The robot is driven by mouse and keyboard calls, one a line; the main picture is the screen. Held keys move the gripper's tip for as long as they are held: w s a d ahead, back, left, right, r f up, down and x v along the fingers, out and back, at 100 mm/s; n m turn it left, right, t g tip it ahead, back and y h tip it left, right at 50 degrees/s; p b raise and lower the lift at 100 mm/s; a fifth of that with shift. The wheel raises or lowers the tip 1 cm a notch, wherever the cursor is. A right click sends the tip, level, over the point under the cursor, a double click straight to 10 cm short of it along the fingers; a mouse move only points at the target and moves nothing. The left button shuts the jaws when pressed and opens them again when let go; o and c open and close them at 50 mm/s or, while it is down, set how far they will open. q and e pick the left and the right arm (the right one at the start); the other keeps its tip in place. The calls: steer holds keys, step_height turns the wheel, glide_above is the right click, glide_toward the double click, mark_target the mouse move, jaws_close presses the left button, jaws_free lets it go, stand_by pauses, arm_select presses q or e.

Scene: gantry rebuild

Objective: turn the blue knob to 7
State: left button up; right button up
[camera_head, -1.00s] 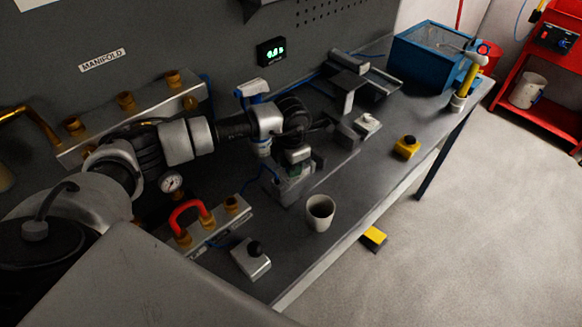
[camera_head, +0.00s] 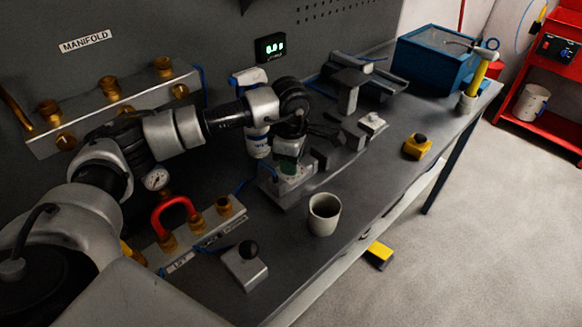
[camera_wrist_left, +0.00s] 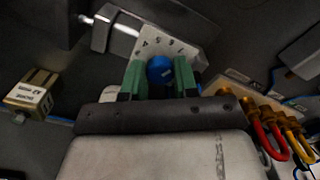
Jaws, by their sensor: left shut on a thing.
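The blue knob (camera_wrist_left: 160,69) shows in the left wrist view, between the two green fingertips of my left gripper (camera_wrist_left: 160,80). The gripper is shut on the knob from both sides. A white dial plate (camera_wrist_left: 158,40) with dark figures lies behind the knob; some figures show above it, and I cannot tell where the knob points. In the head view my left gripper (camera_head: 289,168) reaches down to the bench and hides the knob. My right gripper is not in view.
A cup (camera_head: 324,215) and a box with a black ball knob (camera_head: 246,264) stand near the front. The manifold (camera_head: 112,108), a red-handled fitting (camera_head: 170,212) and a lit display (camera_head: 270,47) are close by.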

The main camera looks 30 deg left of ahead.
arm_select(q)
steer(key=shift+w+r+m+b, duration=0.1)
steer(key=shift+m+b, duration=0.2)
steer(key=shift+m, duration=0.1)
steer(key=shift+r, duration=0.1)
steer(key=o, duration=0.9)
steer(key=shift+o, duration=0.2)
step_height(320, 180, up, 11)
steer(key=b, duration=0.2)
steer(key=shift+f, duration=0.2)
steer(key=shift+f, duration=0.1)
